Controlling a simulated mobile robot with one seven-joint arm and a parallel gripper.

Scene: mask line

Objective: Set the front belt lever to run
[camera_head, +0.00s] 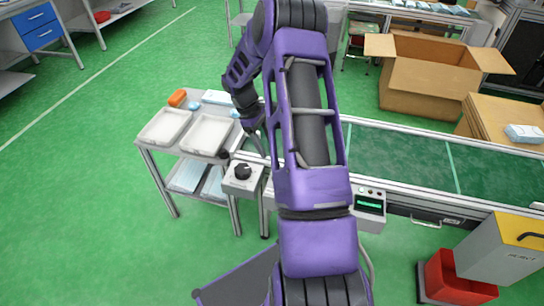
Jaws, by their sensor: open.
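A light grey control box (241,187) stands on a post at the near left end of the conveyor. It has a round black knob (243,171) on its face. A small black ball (224,155) shows just behind its left corner; it may be the lever's end, but its setting cannot be made out. My gripper (254,127) hangs above and behind the box, between the cart and the belt, apart from the box. It is open and appears empty; my purple arm hides part of the area to its right.
A cart with white trays (165,127) stands left of the box. The green belt (400,160) runs right behind my arm. A panel with a green display (370,204) is on the front rail. A cardboard box (430,88) and red bin (450,280) are at right. Floor at left is clear.

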